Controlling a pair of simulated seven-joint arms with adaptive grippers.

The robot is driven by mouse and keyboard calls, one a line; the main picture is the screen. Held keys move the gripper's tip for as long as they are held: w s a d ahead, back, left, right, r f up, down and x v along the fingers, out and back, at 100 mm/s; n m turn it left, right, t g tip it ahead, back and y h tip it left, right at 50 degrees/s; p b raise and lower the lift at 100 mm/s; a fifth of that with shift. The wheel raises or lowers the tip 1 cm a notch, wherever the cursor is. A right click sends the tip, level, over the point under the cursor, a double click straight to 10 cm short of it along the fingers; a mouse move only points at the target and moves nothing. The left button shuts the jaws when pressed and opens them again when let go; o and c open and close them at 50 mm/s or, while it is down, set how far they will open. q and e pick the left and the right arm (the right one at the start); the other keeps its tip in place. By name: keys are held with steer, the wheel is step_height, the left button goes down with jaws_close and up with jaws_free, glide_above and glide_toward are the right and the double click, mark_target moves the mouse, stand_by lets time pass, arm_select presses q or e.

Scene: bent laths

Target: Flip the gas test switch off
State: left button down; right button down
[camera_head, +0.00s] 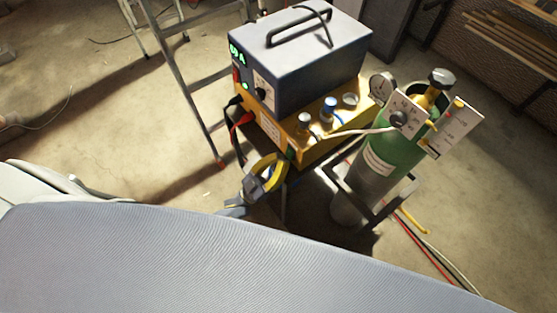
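The gas test switch cannot be singled out for certain. A white panel (454,131) with small orange and dark parts stands beside the green gas cylinder (379,158). Another white plate (409,112) with a dark round knob (398,118) is left of it. A yellow box (316,139) carries a blue-topped fitting (329,106) and other round fittings; any labels are too small to read. A pale shape at the left edge may belong to my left arm, but no fingertips can be made out. My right gripper does not show.
A dark blue-grey power unit (310,62) with a green display sits on the yellow box. A yellow-and-grey clamp (262,182) hangs in front. A ladder (187,85) stands to the left. Hoses lie right of the cylinder. A large grey-blue surface fills the bottom.

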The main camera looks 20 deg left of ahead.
arm_select(q)
steer(key=shift+w+d+f, duration=0.15)
steer(key=shift+w+d, duration=0.1)
steer(key=shift+w, duration=0.1)
steer(key=shift+w+f, duration=0.1)
steer(key=shift+f, duration=0.25)
steer(key=v, duration=1.3)
steer(key=shift+d+f, duration=0.2)
steer(key=shift+f, duration=0.15)
steer(key=shift+w, duration=0.15)
